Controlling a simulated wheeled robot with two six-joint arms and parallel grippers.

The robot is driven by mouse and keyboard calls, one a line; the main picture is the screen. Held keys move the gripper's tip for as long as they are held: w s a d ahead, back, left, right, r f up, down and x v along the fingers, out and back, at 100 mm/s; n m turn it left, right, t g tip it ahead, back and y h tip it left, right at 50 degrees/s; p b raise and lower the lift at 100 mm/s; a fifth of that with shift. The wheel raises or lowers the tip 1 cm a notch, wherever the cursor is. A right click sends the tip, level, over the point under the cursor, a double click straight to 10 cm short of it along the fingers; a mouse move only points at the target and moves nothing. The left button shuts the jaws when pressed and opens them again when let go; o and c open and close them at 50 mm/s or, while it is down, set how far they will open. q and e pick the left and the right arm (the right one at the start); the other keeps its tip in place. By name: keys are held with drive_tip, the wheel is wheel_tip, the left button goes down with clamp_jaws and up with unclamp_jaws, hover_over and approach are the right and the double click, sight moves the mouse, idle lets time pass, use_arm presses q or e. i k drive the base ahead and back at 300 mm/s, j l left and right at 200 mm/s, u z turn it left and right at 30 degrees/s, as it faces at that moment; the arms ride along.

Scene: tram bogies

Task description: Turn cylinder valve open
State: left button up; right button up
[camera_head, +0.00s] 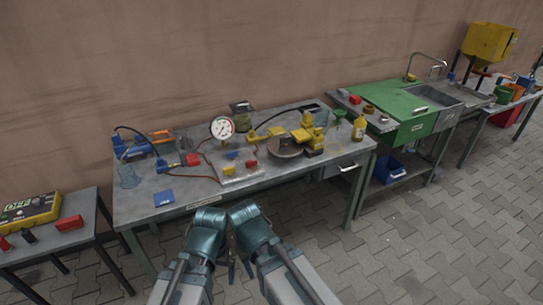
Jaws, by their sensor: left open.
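Yellow valve-like parts (304,134) stand over a round grey disc (283,148) at the right. I cannot tell which part is the cylinder valve; no handle position is readable. My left gripper (232,268) is open, small and partly hidden between my two forearms, below the bench's front edge. My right gripper (249,266) is also low in front of the bench; its jaws are too small to read. Both appear away from the bench parts.
A small table (62,246) stands left. A green-topped sink bench (395,102) and a blue crate (388,170) are right. Paved floor (410,250) is clear at the front right.

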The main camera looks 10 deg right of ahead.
sight(232, 155)
drive_tip(key=i+z, duration=0.25)
drive_tip(key=z, duration=0.15)
drive_tip(key=i+j+z, duration=0.2)
drive_tip(key=z, duration=0.2)
drive_tip(key=i+j+z, duration=0.2)
drive_tip(key=z, duration=0.2)
